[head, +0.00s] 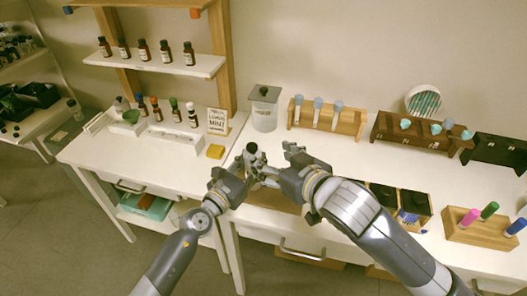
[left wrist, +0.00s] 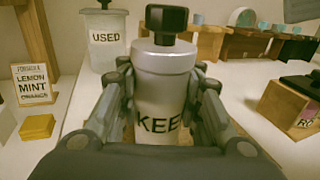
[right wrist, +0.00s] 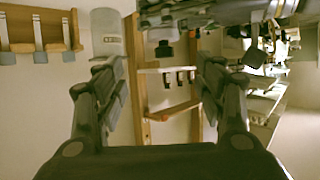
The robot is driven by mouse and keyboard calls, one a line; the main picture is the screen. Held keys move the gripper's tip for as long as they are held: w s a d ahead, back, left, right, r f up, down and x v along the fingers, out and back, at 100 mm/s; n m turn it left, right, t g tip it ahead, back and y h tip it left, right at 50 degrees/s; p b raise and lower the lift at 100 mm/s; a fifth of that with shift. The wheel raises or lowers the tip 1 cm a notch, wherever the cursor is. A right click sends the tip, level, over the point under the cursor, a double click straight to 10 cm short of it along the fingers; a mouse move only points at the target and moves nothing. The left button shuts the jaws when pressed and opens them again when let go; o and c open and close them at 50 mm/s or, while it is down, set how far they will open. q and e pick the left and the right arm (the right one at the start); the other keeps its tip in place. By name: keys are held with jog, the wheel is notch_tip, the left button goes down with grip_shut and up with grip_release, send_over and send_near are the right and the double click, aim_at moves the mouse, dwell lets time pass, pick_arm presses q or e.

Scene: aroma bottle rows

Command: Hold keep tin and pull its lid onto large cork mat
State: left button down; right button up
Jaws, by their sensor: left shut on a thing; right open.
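The keep tin (left wrist: 165,90) is a pale cylinder marked "KEE", the rest of the word hidden. It stands upright between my left gripper's fingers (left wrist: 160,105), which are shut on it. Its lid (left wrist: 166,58) is on top, with a black knob (left wrist: 167,22). In the head view the knob (head: 252,148) shows above my left gripper (head: 250,163), and the arms hide most of the tin. My right gripper (head: 277,160) is open and empty, just right of the knob. A tan patch (head: 268,201) under the grippers may be the large cork mat; it is mostly covered.
A lidded "USED" jar (head: 264,112) stands behind the grippers. Left are a yellow block (head: 215,152) and a "LEMON MINT" card (head: 217,121). A wooden rack (head: 327,120) is behind right. Dark-topped boxes (head: 412,203) stand beyond my right arm. White tabletop between is clear.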

aim_at(253, 144)
jog(key=x, duration=1)
jog(key=shift+w+a, duration=0.25)
jog(key=shift+w, duration=0.1)
jog(key=c, duration=1.3)
jog(key=shift+r, duration=0.1)
pick_arm(q)
jog(key=shift+a+f, duration=0.1)
pick_arm(e)
jog(key=shift+r, duration=0.65)
jog(key=shift+s+a+r, duration=0.1)
jog(key=shift+a+r, duration=0.05)
jog(key=shift+r, duration=0.2)
